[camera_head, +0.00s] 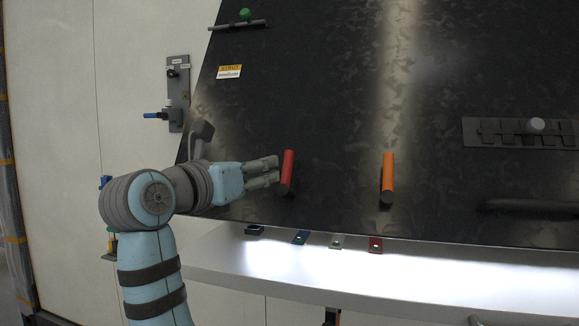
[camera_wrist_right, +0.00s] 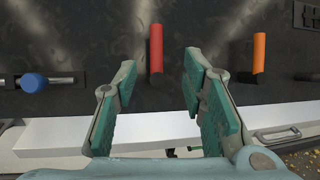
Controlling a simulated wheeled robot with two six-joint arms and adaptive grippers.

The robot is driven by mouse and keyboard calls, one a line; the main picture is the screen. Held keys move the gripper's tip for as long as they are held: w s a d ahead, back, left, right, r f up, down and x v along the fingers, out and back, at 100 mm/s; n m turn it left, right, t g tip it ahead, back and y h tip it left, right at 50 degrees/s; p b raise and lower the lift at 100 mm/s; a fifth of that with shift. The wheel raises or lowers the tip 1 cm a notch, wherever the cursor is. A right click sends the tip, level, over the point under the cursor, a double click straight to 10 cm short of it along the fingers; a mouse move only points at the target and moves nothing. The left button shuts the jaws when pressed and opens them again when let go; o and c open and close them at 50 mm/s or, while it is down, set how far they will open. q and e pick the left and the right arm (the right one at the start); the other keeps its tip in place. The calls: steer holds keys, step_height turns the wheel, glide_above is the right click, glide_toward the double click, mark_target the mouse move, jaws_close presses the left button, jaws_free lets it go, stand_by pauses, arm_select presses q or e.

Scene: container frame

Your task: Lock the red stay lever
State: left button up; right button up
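The red stay lever (camera_head: 287,172) is a red bar with a dark end, sticking out from the lower part of the black panel (camera_head: 330,110). My right gripper (camera_head: 276,170) is at its left side in the head view, fingers pointing at it. In the right wrist view the red lever (camera_wrist_right: 156,45) shows beyond and between the two spread teal fingers of my gripper (camera_wrist_right: 160,68). The gripper is open and empty. Whether a finger touches the lever, I cannot tell. My left gripper is not in view.
An orange lever (camera_head: 387,177) stands right of the red one. A blue knob (camera_wrist_right: 33,83) on a bar shows in the wrist view. A white ledge (camera_head: 330,262) with small coloured tags runs below the panel. A dark handle (camera_head: 530,205) is at the right.

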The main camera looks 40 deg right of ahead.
mark_target(286, 162)
steer(key=p+x, duration=0.2)
steer(key=x, duration=1.1)
steer(key=shift+w+d+f+p, duration=0.1)
steer(key=shift+w+f+p, duration=0.1)
steer(key=shift+w+p, duration=0.1)
steer(key=shift+w+d, duration=0.1)
steer(key=shift+d, duration=0.25)
steer(key=shift+w, duration=0.15)
steer(key=shift+c, duration=0.4)
jaws_close()
